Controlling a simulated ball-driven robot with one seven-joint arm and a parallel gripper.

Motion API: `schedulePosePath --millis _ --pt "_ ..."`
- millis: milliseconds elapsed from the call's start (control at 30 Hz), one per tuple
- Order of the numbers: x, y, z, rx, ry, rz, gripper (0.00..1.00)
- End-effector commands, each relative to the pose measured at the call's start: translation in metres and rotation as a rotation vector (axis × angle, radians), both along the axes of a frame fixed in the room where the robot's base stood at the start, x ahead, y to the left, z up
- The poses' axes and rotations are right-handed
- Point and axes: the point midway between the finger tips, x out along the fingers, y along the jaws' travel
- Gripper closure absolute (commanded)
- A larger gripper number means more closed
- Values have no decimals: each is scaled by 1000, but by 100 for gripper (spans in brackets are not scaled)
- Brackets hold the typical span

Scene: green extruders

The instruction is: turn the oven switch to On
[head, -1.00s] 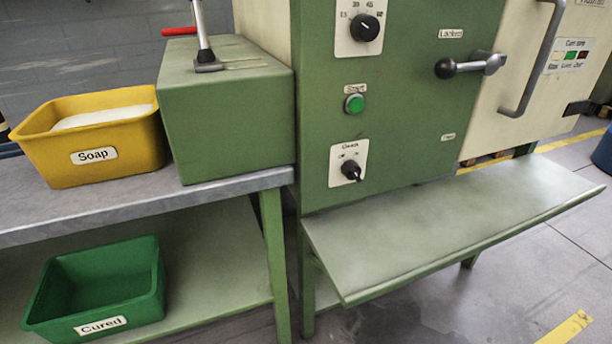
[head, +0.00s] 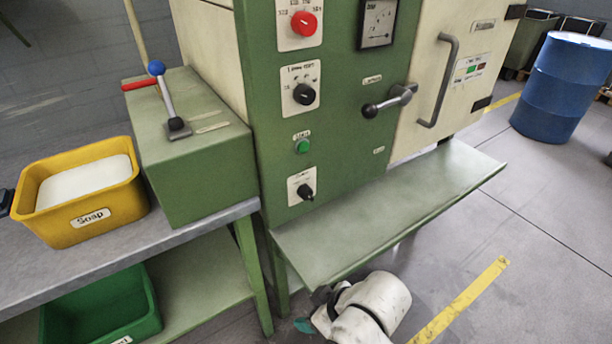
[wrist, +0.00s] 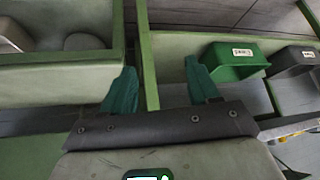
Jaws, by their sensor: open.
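The oven switch (head: 306,192) is a small black knob on a white plate, low on the green panel of the machine, below a green button. Its plate lettering is too small to read now, and I cannot tell which mark the knob points to. My gripper (wrist: 160,64) shows in the wrist view with its two teal fingers spread apart and nothing between them. In the head view a teal fingertip shows at the bottom, beside my white arm, below the front shelf and well apart from the switch. The wrist view does not show the switch.
A sloping green shelf (head: 400,215) juts out beneath the panel. A black knob (head: 304,94), red knob (head: 304,23) and lever handle (head: 390,101) are on the machine. A yellow soap bin (head: 85,205) stands on the left bench. Floor to the right is clear up to a blue barrel (head: 565,85).

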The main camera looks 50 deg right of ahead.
Motion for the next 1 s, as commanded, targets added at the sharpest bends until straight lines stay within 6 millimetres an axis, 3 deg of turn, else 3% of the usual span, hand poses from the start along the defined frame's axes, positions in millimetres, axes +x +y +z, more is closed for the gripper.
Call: schedulePosePath --millis 33,67,233,400,600,700,867,1000 --pt "14 -3 34 10 -82 6 40" --pt "22 -5 42 17 -139 12 40" --pt "54 -26 68 26 -438 -8 40" --pt "62 -66 88 -19 -713 -110 40" --pt "49 -113 105 -106 -923 -257 40" --pt "43 -126 109 -136 -971 -303 40" --pt "45 -133 112 -149 -994 -324 40" --pt "61 -138 113 -150 -996 -325 40"
